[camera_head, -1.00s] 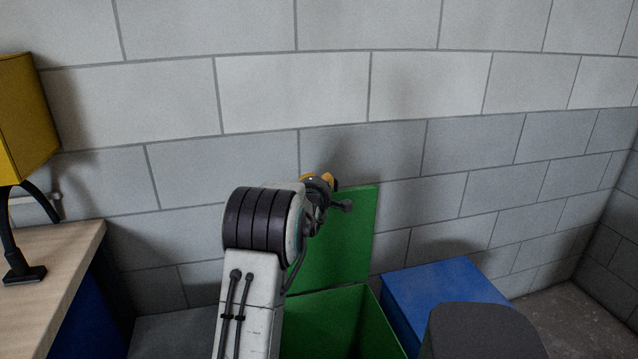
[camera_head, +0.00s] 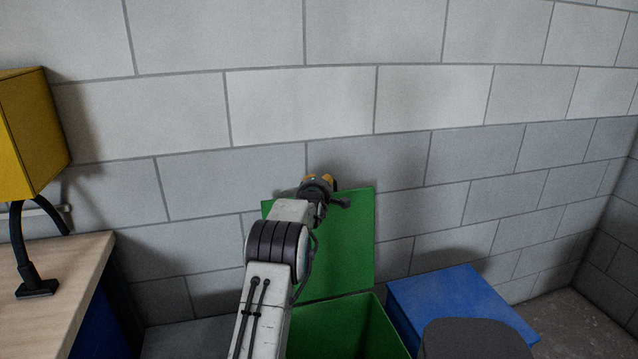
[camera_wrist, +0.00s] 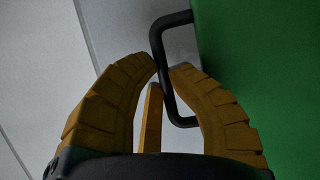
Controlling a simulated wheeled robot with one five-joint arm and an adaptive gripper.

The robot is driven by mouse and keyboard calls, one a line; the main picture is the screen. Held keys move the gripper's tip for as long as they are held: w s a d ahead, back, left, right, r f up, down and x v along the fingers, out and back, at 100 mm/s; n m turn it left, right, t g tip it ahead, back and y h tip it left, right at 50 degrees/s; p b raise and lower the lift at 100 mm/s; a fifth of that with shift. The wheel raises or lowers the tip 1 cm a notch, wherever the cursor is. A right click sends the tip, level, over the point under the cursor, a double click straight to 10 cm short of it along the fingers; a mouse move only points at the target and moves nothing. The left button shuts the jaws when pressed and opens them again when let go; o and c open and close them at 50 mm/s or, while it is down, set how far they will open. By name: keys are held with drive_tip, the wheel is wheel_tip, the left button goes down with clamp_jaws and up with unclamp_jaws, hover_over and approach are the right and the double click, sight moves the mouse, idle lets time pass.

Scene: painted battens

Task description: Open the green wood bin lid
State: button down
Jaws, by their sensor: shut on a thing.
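The green bin lid (camera_head: 342,245) stands raised, nearly upright, in front of the block wall in the head view. The green wood bin (camera_head: 350,328) below it is open, with its inside partly showing. In the wrist view the lid (camera_wrist: 265,70) fills the right side, with its black handle (camera_wrist: 157,40) along its edge. My gripper (camera_head: 320,182) is at the lid's top edge. Its yellow fingers (camera_wrist: 163,72) are shut on the black handle in the wrist view. My arm hides the left part of the bin and lid.
A blue bin (camera_head: 455,303) with its lid down stands right of the green one. A dark grey rounded object (camera_head: 475,340) is in front of it. A wooden table (camera_head: 70,265) with a yellow lamp (camera_head: 30,135) is at the left. The block wall (camera_head: 300,100) is close behind.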

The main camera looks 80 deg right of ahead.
drive_tip(key=shift+r, duration=0.25)
drive_tip(key=c, duration=1.4)
unclamp_jaws()
drive_tip(key=shift+f, duration=0.1)
drive_tip(key=shift+a, duration=0.1)
drive_tip(key=a+r, duration=0.1)
drive_tip(key=a, duration=1)
drive_tip(key=shift+a+r, duration=0.35)
drive_tip(key=shift+r, duration=0.05)
